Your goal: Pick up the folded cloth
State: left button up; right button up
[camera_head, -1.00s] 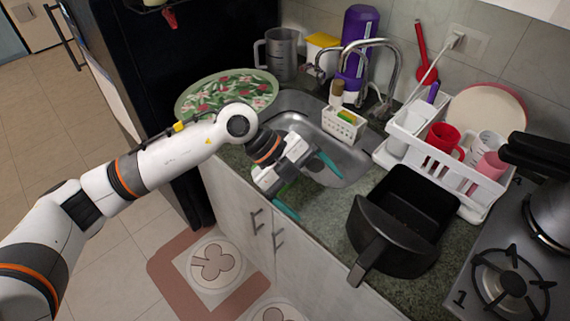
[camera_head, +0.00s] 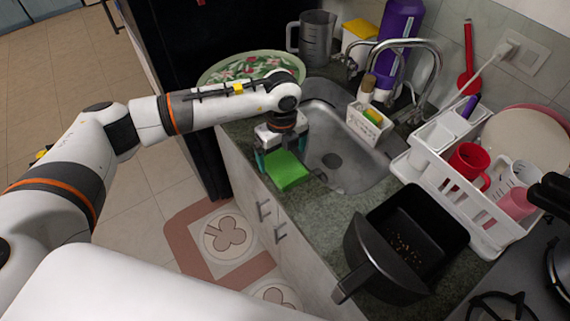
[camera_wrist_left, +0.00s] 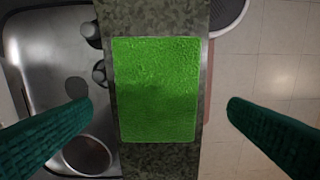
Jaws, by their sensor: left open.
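The folded cloth (camera_head: 289,173) is a bright green rectangle on the counter strip between the sink and the front edge. In the left wrist view the cloth (camera_wrist_left: 156,90) lies flat and fills the middle. My left gripper (camera_head: 281,160) points down over the cloth, its body hiding the cloth's far part in the head view. In the left wrist view its two green fingers (camera_wrist_left: 160,108) are wide apart, one on each side of the cloth, with nothing between them held. I cannot tell the exact height above the cloth. My right gripper is not in view.
The sink (camera_head: 345,165) lies right of the cloth, with a sponge caddy (camera_head: 369,122) at its edge. A patterned plate (camera_head: 225,71) is behind my arm. A black air-fryer basket (camera_head: 412,235) and a white dish rack (camera_head: 448,190) stand to the right.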

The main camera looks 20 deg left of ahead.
aim_at(284, 164)
pick_arm(q)
jog(key=f, duration=0.1)
jog(key=f+p, duration=0.1)
jog(key=f, duration=0.1)
jog(key=shift+d+f+p, duration=0.2)
jog(key=shift+f+p, duration=0.1)
jog(key=shift+f, duration=0.45)
jog(key=c, duration=1.1)
